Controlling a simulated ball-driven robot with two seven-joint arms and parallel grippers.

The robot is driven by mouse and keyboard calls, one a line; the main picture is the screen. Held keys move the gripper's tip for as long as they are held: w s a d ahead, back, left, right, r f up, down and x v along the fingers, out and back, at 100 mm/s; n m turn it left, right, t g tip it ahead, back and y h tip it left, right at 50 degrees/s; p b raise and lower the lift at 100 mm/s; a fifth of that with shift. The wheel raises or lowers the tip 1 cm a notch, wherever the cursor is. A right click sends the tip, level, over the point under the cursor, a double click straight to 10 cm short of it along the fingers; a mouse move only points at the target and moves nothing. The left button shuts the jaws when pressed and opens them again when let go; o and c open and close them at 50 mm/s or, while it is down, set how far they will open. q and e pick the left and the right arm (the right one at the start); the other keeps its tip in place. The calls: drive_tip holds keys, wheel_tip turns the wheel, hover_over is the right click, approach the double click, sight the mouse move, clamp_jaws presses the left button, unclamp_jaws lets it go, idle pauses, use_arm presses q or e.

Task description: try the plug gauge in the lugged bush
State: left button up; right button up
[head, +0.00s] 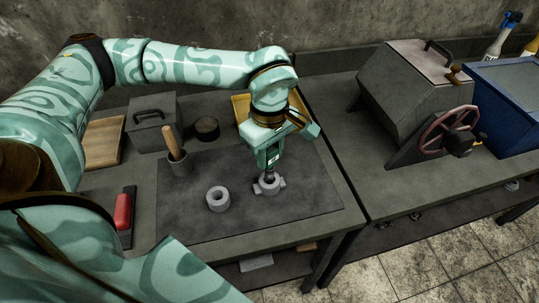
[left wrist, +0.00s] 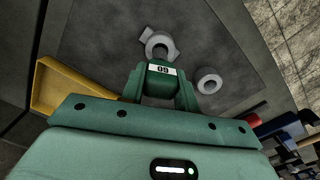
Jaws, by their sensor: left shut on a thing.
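The lugged bush (head: 268,187) is a grey ring with side lugs on the dark mat; it also shows in the left wrist view (left wrist: 149,50). A plain grey bush (head: 218,199) stands apart to its left, and at right in the left wrist view (left wrist: 209,84). My left gripper (head: 270,156) is shut on the plug gauge, directly above the lugged bush. The gauge (left wrist: 162,80) has a green body with a white number label; its dark pin (head: 269,175) points down at the bore. I cannot tell whether the pin is inside the bore. My right gripper is out of view.
A yellow tray (head: 240,108) lies behind my left gripper. A cup (head: 181,164) with a wooden-handled tool, a dark round block (head: 207,129) and a lidded box (head: 155,123) stand at the back left. The front of the mat (head: 300,215) is clear.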

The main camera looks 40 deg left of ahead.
use_arm(q)
drive_tip(key=shift+f, duration=0.35)
idle(0.4)
drive_tip(key=shift+f, duration=0.5)
idle(0.8)
drive_tip(key=shift+f, duration=0.35)
idle(1.1)
drive_tip(key=o, duration=1.2)
drive_tip(key=shift+c, duration=0.2)
drive_tip(key=shift+r, duration=0.1)
wheel_tip(320, 180, up, 16)
drive_tip(key=p, duration=0.3)
drive_tip(key=shift+p, duration=0.4)
drive_tip(key=shift+r, duration=0.15)
